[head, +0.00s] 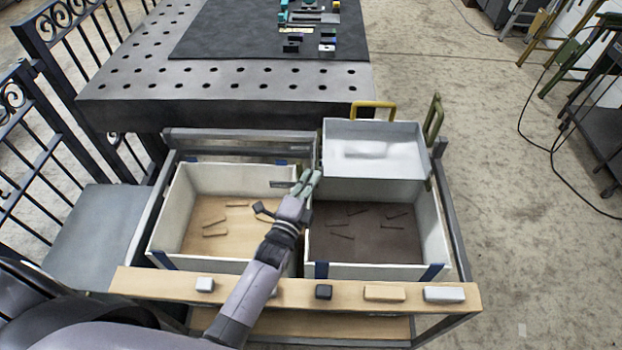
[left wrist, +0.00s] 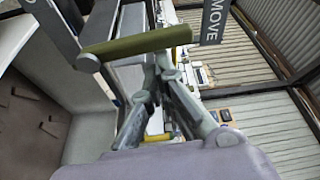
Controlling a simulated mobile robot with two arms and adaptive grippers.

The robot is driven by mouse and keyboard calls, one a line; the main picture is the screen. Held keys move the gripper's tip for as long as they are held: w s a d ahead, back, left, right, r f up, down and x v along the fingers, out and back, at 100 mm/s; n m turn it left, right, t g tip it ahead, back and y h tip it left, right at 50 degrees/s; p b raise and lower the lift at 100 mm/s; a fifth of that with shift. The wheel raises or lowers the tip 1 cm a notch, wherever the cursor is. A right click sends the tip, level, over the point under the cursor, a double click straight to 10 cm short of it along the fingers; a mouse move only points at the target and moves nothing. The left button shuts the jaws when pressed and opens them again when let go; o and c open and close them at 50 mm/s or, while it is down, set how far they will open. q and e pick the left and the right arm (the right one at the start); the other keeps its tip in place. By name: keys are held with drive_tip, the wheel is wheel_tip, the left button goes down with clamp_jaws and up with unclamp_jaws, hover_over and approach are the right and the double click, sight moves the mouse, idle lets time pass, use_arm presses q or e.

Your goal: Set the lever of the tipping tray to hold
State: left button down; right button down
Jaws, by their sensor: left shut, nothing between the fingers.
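The tipping tray (head: 345,138) is a pale grey box over the back of the right-hand bin. A yellow handle (head: 372,106) stands at its back edge, and an olive-green lever (head: 433,120) rises at its right side. My left gripper (head: 310,180) is shut and empty, left of the tray's front corner and well left of that lever. In the left wrist view an olive-green bar (left wrist: 138,46) crosses just beyond the fingertips (left wrist: 165,68); contact cannot be told. A grey plate (left wrist: 212,20) reading "MOVE" is to its right. My right gripper is not in view.
The left bin (head: 165,215) and the dark-floored right bin (head: 435,230) hold several small sticks. A wooden rail (head: 245,292) with several small blocks runs along the front. A perforated metal table (head: 225,85) stands behind; open floor lies to the right.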

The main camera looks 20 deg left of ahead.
use_arm(q)
drive_tip(key=shift+s+a+n+b, duration=0.1)
drive_tip(key=shift+a+n+b, duration=0.35)
drive_tip(key=shift+n, duration=0.25)
drive_tip(key=s+a+f+n+t+y+b, duration=0.1)
drive_tip(key=a+n+b, duration=0.5)
drive_tip(key=n, duration=0.7)
drive_tip(key=f+t+y, duration=0.1)
drive_tip(key=t+y, duration=0.1)
drive_tip(key=y, duration=0.1)
drive_tip(key=shift+s, duration=0.4)
drive_tip(key=shift+a+f+b, duration=0.1)
drive_tip(key=shift+f+b, duration=0.05)
drive_tip(key=shift+b, duration=0.15)
